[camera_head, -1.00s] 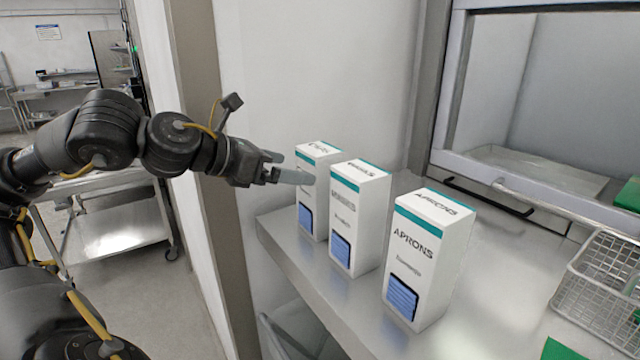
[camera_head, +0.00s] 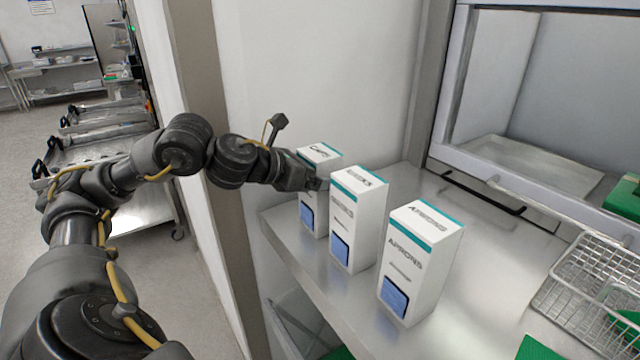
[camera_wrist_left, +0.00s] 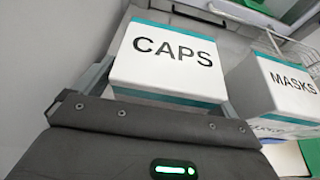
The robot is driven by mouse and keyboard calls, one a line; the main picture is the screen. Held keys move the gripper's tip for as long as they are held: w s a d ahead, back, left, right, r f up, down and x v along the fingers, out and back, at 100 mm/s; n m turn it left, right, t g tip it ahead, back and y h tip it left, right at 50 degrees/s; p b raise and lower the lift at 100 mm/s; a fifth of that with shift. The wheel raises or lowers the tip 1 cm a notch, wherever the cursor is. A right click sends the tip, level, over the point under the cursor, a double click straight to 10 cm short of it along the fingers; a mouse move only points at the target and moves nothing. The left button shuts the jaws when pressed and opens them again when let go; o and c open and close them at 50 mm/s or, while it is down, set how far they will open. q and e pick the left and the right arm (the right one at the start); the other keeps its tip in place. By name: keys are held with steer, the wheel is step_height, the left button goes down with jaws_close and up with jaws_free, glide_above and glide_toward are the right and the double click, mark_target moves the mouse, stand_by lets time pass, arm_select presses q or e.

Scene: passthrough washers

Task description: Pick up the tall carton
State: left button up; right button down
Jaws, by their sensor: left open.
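Three white cartons with teal bands and blue panels stand upright in a row on a steel counter. The caps carton (camera_head: 308,210) is farthest left, and its top also shows in the left wrist view (camera_wrist_left: 168,62). The masks carton (camera_head: 352,222) is beside it, partly seen in the left wrist view (camera_wrist_left: 275,90). The aprons carton (camera_head: 420,262) is nearest. My left gripper (camera_head: 316,182) is open at the top of the caps carton. In the left wrist view its fingers lie on either side of that carton; contact cannot be told. My right gripper is not in view.
The steel counter (camera_head: 480,290) has bare room right of the cartons. A wire basket (camera_head: 590,285) stands at the right. A wall with a brown post (camera_head: 205,150) is close on the left. A pass-through window with a dark bar handle (camera_head: 485,192) is behind.

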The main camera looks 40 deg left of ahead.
mark_target(320, 151)
arm_select(q)
steer(key=shift+d, duration=0.1)
steer(key=c, duration=1.2)
step_height(320, 151, up, 8)
steer(key=shift+r+p, duration=0.25)
steer(key=shift+p, duration=0.95)
steer(key=shift+r, duration=0.75)
